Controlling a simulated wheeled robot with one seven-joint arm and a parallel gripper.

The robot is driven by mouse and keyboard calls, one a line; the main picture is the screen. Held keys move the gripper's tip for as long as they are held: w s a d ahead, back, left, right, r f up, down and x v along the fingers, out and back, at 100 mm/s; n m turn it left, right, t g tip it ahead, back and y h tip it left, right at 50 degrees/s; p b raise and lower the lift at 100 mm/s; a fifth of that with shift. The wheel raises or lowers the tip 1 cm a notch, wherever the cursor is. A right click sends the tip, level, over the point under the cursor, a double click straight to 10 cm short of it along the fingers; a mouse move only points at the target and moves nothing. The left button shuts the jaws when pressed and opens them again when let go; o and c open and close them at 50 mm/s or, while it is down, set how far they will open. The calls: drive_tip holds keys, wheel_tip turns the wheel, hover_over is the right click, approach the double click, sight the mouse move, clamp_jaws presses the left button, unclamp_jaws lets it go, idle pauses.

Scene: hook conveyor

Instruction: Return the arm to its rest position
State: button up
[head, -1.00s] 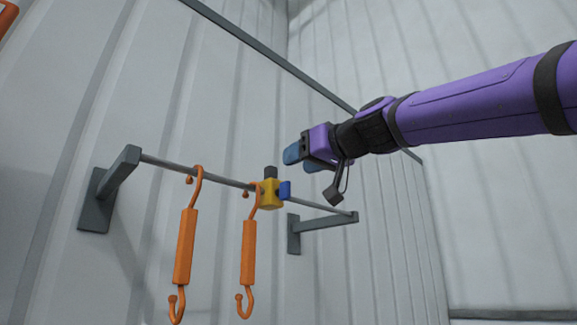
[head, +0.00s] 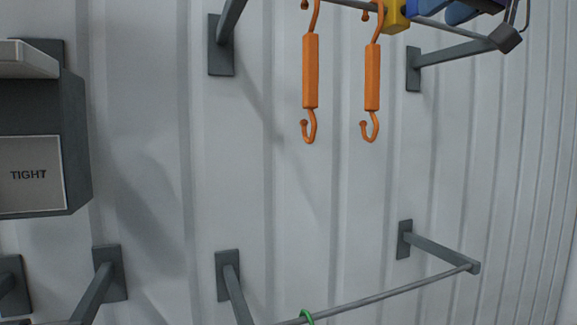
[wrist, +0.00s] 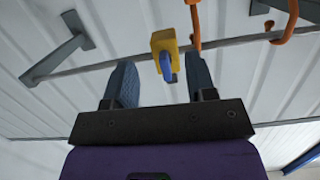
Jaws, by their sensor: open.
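My gripper (wrist: 160,82) is open, its two blue fingers spread and nothing held between them. In the wrist view the fingers point at a rail (wrist: 110,66) carrying a yellow block (wrist: 163,42) with a blue lever, which lines up with the gap between the fingertips. It looks just beyond them; the exact distance cannot be told. In the head view only part of my gripper (head: 455,10) shows at the top right edge, beside the yellow block (head: 396,16). The rest of my arm is out of the head view.
Two orange hooks (head: 311,72) (head: 372,75) hang from the upper rail, left of the block. A lower rail (head: 390,292) carries a green hook (head: 307,317), mostly cut off. A dark box labelled "TIGHT" (head: 30,175) is at left. The wall between the rails is bare.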

drive_tip(key=s+d+f+m+g+h, duration=0.1)
drive_tip(key=s+f+g, duration=0.2)
drive_tip(key=f, duration=0.9)
drive_tip(key=s+d+f+m+g+h, duration=0.1)
drive_tip(key=s+d+f+g+h, duration=0.1)
drive_tip(key=s+f, duration=0.5)
drive_tip(key=s+d+f+m+g+h, duration=0.1)
drive_tip(key=s+f+g, duration=0.3)
drive_tip(key=f, duration=1.5)
drive_tip(key=shift+s+d+f+g+h, duration=0.25)
drive_tip(key=shift+s+d+g+h, duration=0.05)
drive_tip(key=shift+s+d+h, duration=0.4)
drive_tip(key=shift+w, duration=0.1)
